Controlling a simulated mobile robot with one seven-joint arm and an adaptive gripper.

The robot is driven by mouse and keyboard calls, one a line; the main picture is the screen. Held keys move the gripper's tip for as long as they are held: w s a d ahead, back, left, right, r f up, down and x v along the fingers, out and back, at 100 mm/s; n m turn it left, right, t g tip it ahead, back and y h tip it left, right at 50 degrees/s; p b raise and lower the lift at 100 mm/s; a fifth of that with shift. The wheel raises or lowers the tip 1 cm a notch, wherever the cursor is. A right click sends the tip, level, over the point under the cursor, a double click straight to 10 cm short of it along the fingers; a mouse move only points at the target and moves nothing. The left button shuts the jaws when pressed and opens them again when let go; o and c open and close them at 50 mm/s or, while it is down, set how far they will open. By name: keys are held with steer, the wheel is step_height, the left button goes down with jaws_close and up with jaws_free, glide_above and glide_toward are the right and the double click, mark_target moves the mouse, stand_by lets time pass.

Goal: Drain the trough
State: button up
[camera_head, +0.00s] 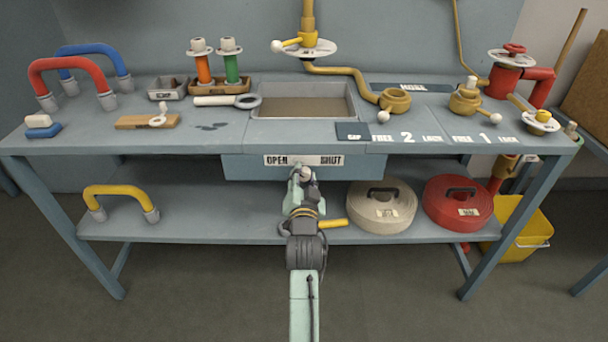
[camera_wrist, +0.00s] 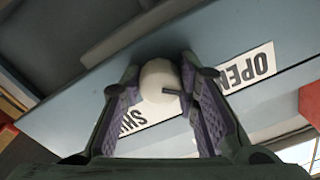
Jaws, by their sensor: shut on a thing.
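The trough (camera_head: 349,100) is a rectangular basin sunk in the middle of the bench top, with a flat brownish surface inside; I cannot tell how deep it is. Below it, a white label (camera_head: 304,160) on the front panel reads OPEN at left and SHUT at right. A pale round knob (camera_wrist: 158,80) with a short dark pin sits at this label, near its middle in the head view. My gripper (camera_head: 305,176) is shut on the knob, with one ridged finger pad on each side of it in the wrist view. The knob's stem is hidden.
A yellow pipe (camera_head: 345,72) runs behind the trough to a brass fitting (camera_head: 395,100). Below, the shelf holds a cream hose roll (camera_head: 381,212), a red one (camera_head: 437,205) and a yellow handle (camera_head: 120,190).

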stand_by(0.4)
steer(key=o, duration=1.2)
steer(key=s, duration=1.2)
